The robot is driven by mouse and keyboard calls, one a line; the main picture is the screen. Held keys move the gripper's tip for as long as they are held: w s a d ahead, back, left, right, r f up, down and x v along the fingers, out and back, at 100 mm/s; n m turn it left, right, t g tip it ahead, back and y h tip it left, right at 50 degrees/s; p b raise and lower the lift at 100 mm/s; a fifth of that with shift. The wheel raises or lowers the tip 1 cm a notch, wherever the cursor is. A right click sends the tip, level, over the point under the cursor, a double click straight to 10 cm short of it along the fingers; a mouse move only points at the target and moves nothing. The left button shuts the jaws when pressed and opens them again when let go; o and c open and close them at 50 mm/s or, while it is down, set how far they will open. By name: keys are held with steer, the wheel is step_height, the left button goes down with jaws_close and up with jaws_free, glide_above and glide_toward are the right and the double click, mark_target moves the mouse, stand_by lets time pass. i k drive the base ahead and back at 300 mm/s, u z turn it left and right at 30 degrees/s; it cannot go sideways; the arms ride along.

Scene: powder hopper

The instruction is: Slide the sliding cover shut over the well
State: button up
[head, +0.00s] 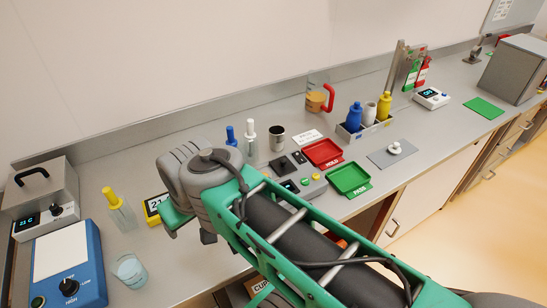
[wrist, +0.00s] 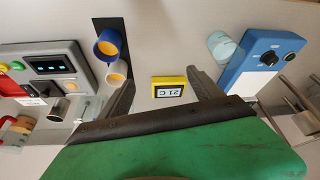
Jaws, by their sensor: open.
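A flat grey plate with a white knob (head: 394,149) lies on the bench right of the green tray in the head view. It may be the sliding cover, but I cannot tell for sure. No open well can be made out. My gripper's two fingers (wrist: 163,88) stand apart in the wrist view, open and empty. A yellow-framed 21 C display (wrist: 169,87) shows between them, on the bench beyond.
Red (head: 322,153) and green (head: 350,179) trays lie left of the plate. A bottle caddy (head: 362,131) stands behind it. A blue hotplate (head: 68,270) and a glass beaker (head: 130,270) are at the left. The wrist view shows a blue cup (wrist: 100,48) and a white cup (wrist: 116,76).

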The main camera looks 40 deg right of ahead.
mark_target(283, 166)
steer(key=k, duration=1)
steer(key=z, duration=0.75)
steer(key=i, duration=0.95)
steer(key=u, duration=0.8)
